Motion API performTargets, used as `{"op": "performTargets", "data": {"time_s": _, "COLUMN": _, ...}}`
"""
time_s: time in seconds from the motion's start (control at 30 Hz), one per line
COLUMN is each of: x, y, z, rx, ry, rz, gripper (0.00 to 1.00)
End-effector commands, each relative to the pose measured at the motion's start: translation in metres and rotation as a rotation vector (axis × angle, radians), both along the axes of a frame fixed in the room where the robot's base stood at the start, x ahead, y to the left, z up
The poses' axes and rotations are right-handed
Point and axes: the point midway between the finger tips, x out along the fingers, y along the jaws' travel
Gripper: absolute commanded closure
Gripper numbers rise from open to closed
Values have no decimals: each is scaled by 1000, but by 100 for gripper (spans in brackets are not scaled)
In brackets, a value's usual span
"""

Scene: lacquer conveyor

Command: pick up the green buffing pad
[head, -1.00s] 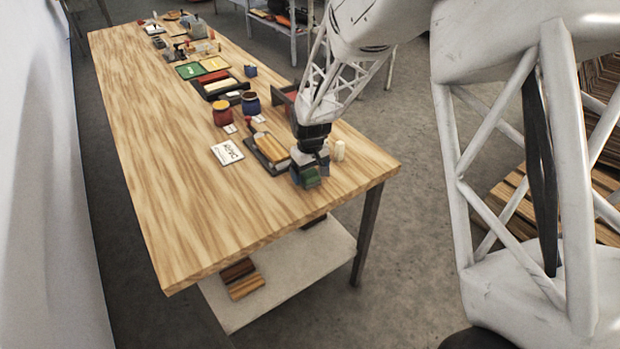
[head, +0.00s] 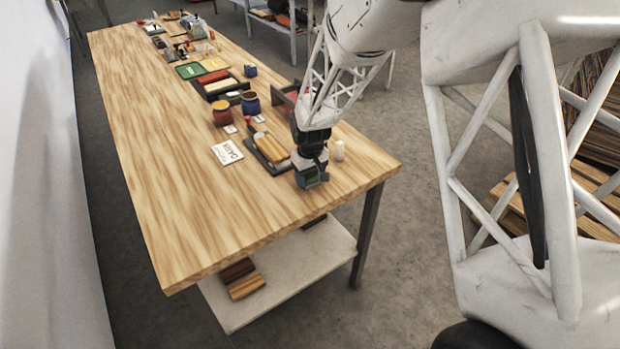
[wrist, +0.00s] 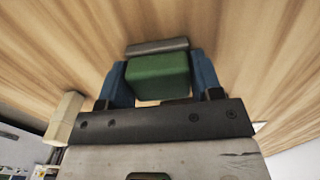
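The green buffing pad (wrist: 158,76) is a green block with a grey strip along its far edge in the wrist view. It sits between the two blue fingers of my gripper (wrist: 159,82), which appear to press on both its sides. In the head view my gripper (head: 311,178) points down near the front right corner of the wooden table (head: 180,200). Only a little of the green pad (head: 315,182) shows there, partly hidden by the fingers. I cannot tell whether the pad touches the tabletop.
A dark tray (head: 254,152) with yellow-brown blocks lies just behind. A white card (head: 227,152), red jar (head: 221,114) and blue jar (head: 251,104) stand farther back. The table's front left is clear.

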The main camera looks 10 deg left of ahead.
Motion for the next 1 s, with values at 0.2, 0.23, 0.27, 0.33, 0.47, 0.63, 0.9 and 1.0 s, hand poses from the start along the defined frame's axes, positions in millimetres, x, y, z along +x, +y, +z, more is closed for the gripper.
{"op": "performTargets", "data": {"time_s": 0.2, "x": 0, "y": 0, "z": 0, "rx": 0, "ry": 0, "rz": 0, "gripper": 64}}
{"op": "performTargets", "data": {"time_s": 0.23, "x": 0, "y": 0, "z": 0, "rx": 0, "ry": 0, "rz": 0, "gripper": 64}}
{"op": "performTargets", "data": {"time_s": 0.27, "x": 0, "y": 0, "z": 0, "rx": 0, "ry": 0, "rz": 0, "gripper": 65}}
{"op": "performTargets", "data": {"time_s": 0.33, "x": 0, "y": 0, "z": 0, "rx": 0, "ry": 0, "rz": 0, "gripper": 65}}
{"op": "performTargets", "data": {"time_s": 0.47, "x": 0, "y": 0, "z": 2, "rx": 0, "ry": 0, "rz": 0, "gripper": 65}}
{"op": "performTargets", "data": {"time_s": 0.63, "x": 0, "y": 0, "z": 9, "rx": 1, "ry": -1, "rz": 0, "gripper": 65}}
{"op": "performTargets", "data": {"time_s": 0.9, "x": -4, "y": -2, "z": 37, "rx": 0, "ry": 0, "rz": 0, "gripper": 65}}
{"op": "performTargets", "data": {"time_s": 1.0, "x": -15, "y": -7, "z": 37, "rx": 1, "ry": -1, "rz": 0, "gripper": 65}}
